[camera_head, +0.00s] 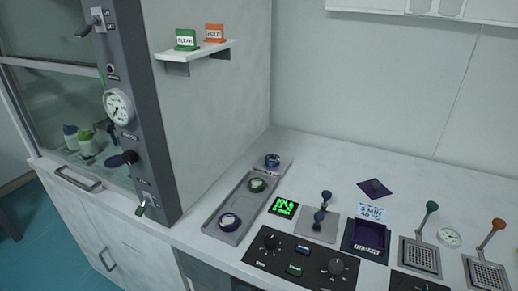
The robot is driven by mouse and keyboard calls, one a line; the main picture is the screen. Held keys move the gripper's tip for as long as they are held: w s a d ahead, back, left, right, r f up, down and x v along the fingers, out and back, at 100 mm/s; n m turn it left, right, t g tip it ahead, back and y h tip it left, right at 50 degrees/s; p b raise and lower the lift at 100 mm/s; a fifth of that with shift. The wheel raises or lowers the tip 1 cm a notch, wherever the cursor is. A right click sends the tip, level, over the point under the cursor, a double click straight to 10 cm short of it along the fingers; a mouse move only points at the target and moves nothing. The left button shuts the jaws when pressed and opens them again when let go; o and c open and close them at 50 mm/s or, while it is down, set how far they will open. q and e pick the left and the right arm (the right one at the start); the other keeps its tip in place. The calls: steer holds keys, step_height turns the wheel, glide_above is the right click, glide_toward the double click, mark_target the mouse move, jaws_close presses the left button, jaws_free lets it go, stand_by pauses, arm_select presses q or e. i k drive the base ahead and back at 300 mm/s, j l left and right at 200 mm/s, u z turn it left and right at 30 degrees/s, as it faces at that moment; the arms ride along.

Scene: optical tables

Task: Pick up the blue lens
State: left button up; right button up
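A small round lens with a dark blue ring (272,160) sits on a grey plate at the far end of the long grey tray (238,203). A green-ringed lens (257,185) and a purple-ringed lens (229,220) lie in the tray itself, nearer the front. Neither gripper shows in the head view, so I cannot see what either is doing.
A black control panel (300,262), a blue-knobbed lever (319,217) and a purple tray (369,236) are to the right. A wall shelf (197,50) hangs above.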

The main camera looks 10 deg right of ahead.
mark_target(271, 160)
steer(key=i+j+z, duration=0.1)
steer(key=j+z, duration=0.25)
steer(key=i+j+z, duration=0.1)
steer(key=j+z, duration=0.3)
